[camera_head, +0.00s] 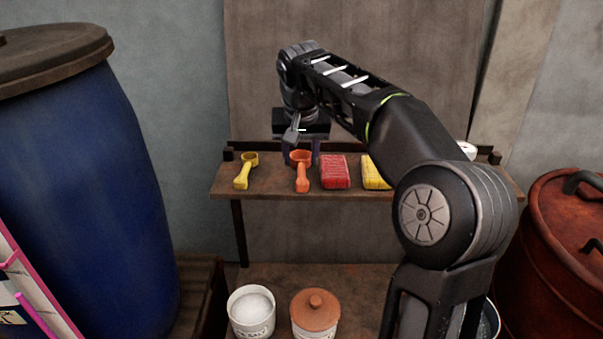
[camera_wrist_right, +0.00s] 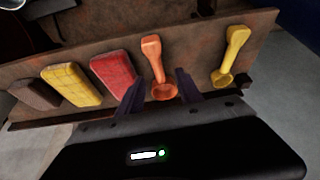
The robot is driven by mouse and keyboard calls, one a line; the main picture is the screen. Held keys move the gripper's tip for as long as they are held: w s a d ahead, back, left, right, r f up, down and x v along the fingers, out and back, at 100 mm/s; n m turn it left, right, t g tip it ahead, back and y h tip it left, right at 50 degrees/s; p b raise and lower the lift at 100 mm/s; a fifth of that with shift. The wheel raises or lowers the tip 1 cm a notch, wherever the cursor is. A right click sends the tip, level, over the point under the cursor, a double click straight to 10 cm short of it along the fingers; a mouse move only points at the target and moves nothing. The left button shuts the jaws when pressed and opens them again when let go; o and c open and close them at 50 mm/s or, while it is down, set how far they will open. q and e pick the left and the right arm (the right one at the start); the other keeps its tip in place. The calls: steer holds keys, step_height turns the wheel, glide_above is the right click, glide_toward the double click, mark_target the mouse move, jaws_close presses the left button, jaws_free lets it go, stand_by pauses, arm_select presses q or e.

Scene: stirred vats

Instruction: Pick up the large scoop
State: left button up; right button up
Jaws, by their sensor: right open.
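Two scoops lie on the wooden shelf (camera_head: 270,183). The orange scoop (camera_head: 302,182) has a slightly wider bowl than the yellow scoop (camera_head: 242,177) to its left, so it looks like the large one. My right gripper (camera_head: 302,150) is open, at the bowl end of the orange scoop. In the right wrist view its two fingers (camera_wrist_right: 159,92) appear on either side of the orange bowl (camera_wrist_right: 164,91), with the handle pointing away. I cannot tell whether they touch it. The yellow scoop (camera_wrist_right: 229,58) lies apart to the right there. My left gripper is not in view.
A red block (camera_head: 335,172) lies close beside the orange scoop, with a yellow block (camera_head: 375,173) beyond it. In the wrist view a brown block (camera_wrist_right: 35,94) lies further along. A white pot (camera_head: 251,314) and lidded jar (camera_head: 315,312) stand below. A blue barrel (camera_head: 85,190) stands left.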

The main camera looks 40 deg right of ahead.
mark_target(301, 169)
steer(key=p+x, duration=0.1)
steer(key=x, duration=0.3)
steer(key=shift+d+f, duration=0.15)
steer(key=shift+f, duration=0.25)
steer(key=shift+c, duration=0.2)
jaws_close()
stand_by(0.4)
